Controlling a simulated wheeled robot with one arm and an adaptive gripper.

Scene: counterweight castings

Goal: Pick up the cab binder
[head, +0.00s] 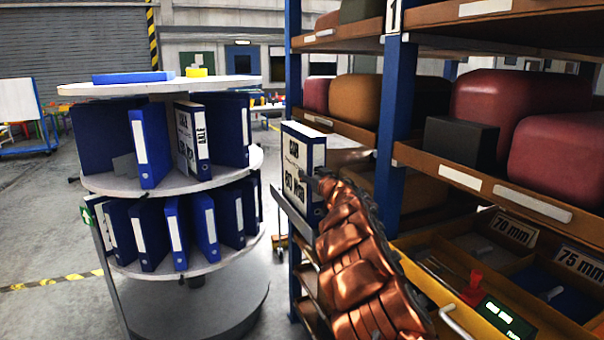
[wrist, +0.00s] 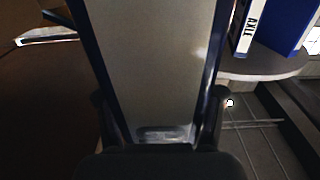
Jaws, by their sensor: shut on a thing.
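The cab binder (head: 303,167) is blue and white with a "CAB" label, upright in the air between the round binder carousel and the shelf rack in the head view. My gripper is at the end of my copper-coloured arm, largely hidden behind that arm and the binder in the head view. In the wrist view my gripper (wrist: 160,135) is shut on the cab binder (wrist: 155,65), one finger on each side of it. The binder's pale face fills the middle of that view.
The carousel (head: 110,88) holds several blue binders on two tiers, including an axle binder (head: 202,143). It also shows in the wrist view with the axle binder (wrist: 247,28). The blue-posted rack (head: 395,120) with heavy castings stands close on the right.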

